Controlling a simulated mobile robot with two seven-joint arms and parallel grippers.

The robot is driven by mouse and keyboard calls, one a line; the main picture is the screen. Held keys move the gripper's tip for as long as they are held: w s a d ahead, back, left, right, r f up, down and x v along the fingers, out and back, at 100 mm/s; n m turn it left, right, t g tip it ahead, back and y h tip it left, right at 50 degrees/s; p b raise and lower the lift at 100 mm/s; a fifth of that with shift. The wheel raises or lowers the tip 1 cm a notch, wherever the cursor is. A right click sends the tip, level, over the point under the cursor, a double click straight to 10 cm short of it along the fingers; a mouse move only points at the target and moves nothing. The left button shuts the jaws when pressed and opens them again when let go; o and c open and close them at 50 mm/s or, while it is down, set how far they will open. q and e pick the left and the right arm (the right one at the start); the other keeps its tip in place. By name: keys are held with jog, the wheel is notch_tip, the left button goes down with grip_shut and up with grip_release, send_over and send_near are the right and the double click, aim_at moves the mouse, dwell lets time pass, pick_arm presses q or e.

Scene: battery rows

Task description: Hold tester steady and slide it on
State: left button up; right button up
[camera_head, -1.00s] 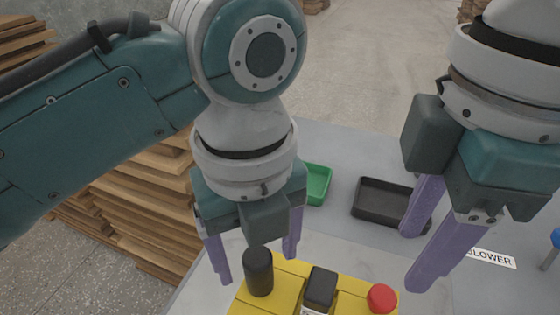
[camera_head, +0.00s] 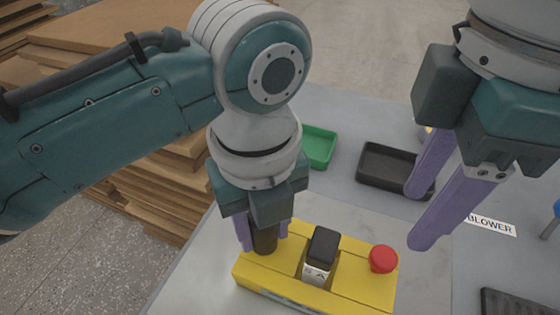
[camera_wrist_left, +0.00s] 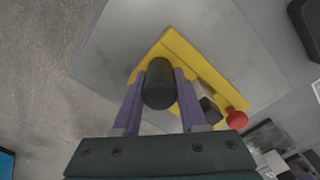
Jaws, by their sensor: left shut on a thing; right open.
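The yellow tester (camera_head: 345,279) lies on the grey table with a black upright handle at its left end. It carries a black slider block (camera_head: 322,247) with a pale marked face in the middle and a red button (camera_head: 383,259) at the right. My left gripper (camera_head: 263,241) is shut on the black handle (camera_wrist_left: 159,84), one purple finger on each side, as the left wrist view shows. My right gripper (camera_head: 416,220) is open and empty, up and to the right of the tester, its fingers apart and touching nothing I can see.
A green tray (camera_head: 318,147) and a black tray (camera_head: 386,167) stand behind the tester. A "BLOWER" label (camera_head: 491,225) lies at the right, with a dark ribbed item (camera_head: 508,302) at the lower right edge. Wooden boards (camera_head: 150,212) are stacked beyond the table on the left.

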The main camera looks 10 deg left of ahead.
pick_arm(q)
grip_shut()
dwell(1.3)
